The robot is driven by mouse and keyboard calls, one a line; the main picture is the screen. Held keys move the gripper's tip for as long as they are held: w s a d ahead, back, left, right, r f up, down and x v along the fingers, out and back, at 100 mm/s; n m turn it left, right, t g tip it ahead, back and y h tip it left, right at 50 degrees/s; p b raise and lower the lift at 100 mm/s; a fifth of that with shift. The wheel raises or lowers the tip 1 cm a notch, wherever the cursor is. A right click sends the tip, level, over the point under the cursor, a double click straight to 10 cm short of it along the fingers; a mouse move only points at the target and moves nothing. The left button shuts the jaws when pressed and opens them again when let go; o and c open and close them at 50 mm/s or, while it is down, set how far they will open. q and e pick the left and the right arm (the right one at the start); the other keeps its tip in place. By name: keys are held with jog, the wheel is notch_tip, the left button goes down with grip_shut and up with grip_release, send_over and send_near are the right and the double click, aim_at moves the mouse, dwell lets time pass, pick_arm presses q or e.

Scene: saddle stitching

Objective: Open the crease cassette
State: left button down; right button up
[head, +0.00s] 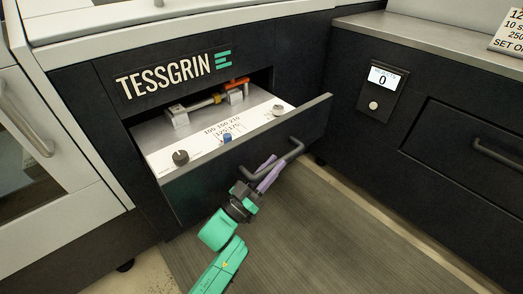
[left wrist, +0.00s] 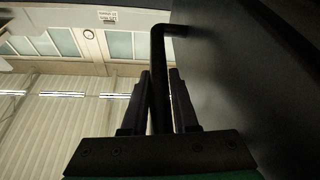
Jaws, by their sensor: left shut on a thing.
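The crease cassette (head: 200,138) is a drawer under the TESSGRIN label, standing pulled out of the dark machine front. Its white top plate carries printed numbers, knobs and a shaft with an orange part (head: 235,84). My left gripper (head: 266,172) is shut on the dark bar handle (head: 290,151) of the cassette front. In the left wrist view the handle (left wrist: 157,70) runs between the two fingers (left wrist: 160,100). My right gripper is in neither view.
A counter display reading 0 (head: 382,80) is on the cabinet to the right. A closed drawer with a handle (head: 497,156) is at the far right. A light door with a handle (head: 28,122) is at left. Grey floor mat (head: 330,230) lies clear in front.

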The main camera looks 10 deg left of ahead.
pick_arm(q)
jog(key=s+d+p, duration=0.1)
jog(key=s+d, duration=0.3)
jog(key=d, duration=0.1)
jog(key=shift+s+d+p, duration=0.15)
jog(key=shift+p, duration=0.15)
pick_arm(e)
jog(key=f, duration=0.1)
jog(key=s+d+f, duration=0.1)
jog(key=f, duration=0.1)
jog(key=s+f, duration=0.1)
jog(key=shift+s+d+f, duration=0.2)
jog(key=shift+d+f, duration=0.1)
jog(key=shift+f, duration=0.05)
pick_arm(q)
jog(key=c, duration=0.7)
grip_release()
jog(key=v, duration=1.4)
jog(key=shift+s+f, duration=0.1)
jog(key=shift+s, duration=0.1)
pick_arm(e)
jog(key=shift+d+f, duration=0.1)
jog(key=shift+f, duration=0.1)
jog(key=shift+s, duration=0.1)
